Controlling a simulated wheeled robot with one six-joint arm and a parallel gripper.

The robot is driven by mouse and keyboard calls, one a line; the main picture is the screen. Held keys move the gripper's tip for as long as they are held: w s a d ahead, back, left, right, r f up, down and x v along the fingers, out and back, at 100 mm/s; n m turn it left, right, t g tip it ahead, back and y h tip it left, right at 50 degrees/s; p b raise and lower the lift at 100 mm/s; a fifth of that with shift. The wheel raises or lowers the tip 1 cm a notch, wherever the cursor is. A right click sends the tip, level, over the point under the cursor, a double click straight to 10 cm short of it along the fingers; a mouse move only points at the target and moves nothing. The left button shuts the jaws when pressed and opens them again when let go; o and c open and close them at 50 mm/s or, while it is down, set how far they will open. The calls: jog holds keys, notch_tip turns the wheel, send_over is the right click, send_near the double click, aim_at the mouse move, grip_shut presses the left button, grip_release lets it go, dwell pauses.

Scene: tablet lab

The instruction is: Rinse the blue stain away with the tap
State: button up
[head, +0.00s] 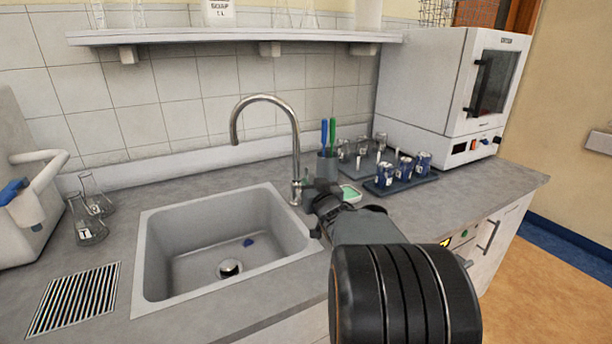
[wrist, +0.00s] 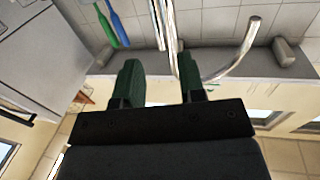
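The blue stain (head: 248,242) is a small patch on the floor of the grey sink (head: 195,250), up and to the right of the drain (head: 230,268). The chrome tap (head: 297,150) stands at the sink's back right, its spout curving left over the basin. No water stream shows. My gripper (head: 311,190) is beside the tap's base in the head view and partly covers it. In the wrist view my gripper (wrist: 160,78) has its two green fingers spread, with the metal tap (wrist: 243,52) beyond them. I cannot tell whether a finger touches the tap.
A holder with blue and green brushes (head: 328,138) and a green sponge dish (head: 350,193) stand close by. Flasks (head: 88,222) stand left; a shelf (head: 235,37) hangs above.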

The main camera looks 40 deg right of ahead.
aim_at(306, 175)
jog(key=shift+x, duration=3.6)
grip_shut()
